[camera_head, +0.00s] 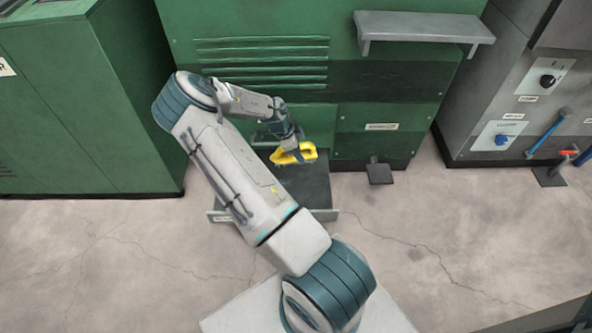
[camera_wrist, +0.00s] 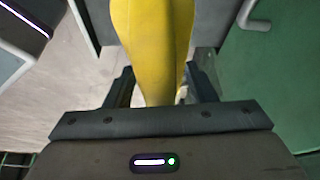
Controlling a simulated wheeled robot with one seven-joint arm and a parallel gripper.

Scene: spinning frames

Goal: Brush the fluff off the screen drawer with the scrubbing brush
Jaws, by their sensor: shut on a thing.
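The scrubbing brush, a yellow thing with a loop handle (camera_head: 294,154), is held in my gripper (camera_head: 291,141) above the pulled-out screen drawer (camera_head: 317,187). In the wrist view the yellow brush (camera_wrist: 152,45) rises between the two dark fingers of my gripper (camera_wrist: 152,88), which are shut on it. The drawer is a dark grey tray low at the front of the green machine, with a pale front lip. My arm hides its left and middle parts. I cannot make out any fluff on the visible part. Whether the bristles touch the drawer I cannot tell.
The green machine (camera_head: 235,20) stands behind the drawer, with a grey shelf (camera_head: 424,27) at upper right. A dark pedal (camera_head: 379,172) sits on the floor right of the drawer. A green cabinet (camera_head: 90,110) is at left, a grey control cabinet (camera_head: 480,95) at right.

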